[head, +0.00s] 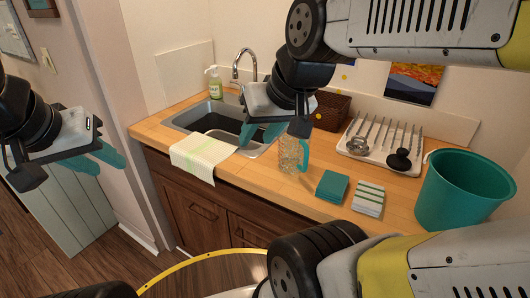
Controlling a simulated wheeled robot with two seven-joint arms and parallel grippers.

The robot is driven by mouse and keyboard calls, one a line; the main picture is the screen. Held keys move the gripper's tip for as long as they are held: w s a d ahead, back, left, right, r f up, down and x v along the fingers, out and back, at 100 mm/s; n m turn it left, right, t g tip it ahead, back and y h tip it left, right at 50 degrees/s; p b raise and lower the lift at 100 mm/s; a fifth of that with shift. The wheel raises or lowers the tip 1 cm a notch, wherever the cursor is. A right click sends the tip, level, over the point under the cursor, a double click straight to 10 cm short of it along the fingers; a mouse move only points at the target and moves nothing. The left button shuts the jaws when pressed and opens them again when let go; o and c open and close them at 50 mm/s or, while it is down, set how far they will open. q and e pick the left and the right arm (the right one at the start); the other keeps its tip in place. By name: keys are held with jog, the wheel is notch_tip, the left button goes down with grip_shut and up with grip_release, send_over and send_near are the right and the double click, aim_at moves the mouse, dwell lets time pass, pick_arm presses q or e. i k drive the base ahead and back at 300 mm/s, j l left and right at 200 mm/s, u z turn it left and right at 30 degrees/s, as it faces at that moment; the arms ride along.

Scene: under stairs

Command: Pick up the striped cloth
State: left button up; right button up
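A folded cloth with white and green stripes (368,198) lies flat near the front edge of the wooden counter (405,200). It sits between a folded teal cloth (332,186) and a teal bucket (460,190). A pale towel with faint green stripes (203,156) hangs over the counter's front edge by the sink. My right gripper (262,134) is above the counter near the sink's right end, left of and apart from the folded striped cloth. Its teal fingers look parted and empty. My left gripper (95,162) is at the far left, off the counter, with its fingers parted and empty.
A glass pitcher with a teal handle (292,156) stands just right of my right gripper. A dish rack (354,150) holds a dark item. A brown basket (332,108), faucet (243,62) and soap bottle (214,83) stand at the back. The sink (190,118) is left.

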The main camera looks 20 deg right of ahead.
aim_at(369, 198)
jog(key=z, duration=1.9)
jog(key=k+l+u, duration=0.25)
jog(key=k, duration=0.25)
jog(key=i+l, duration=0.1)
jog(key=i, duration=0.4)
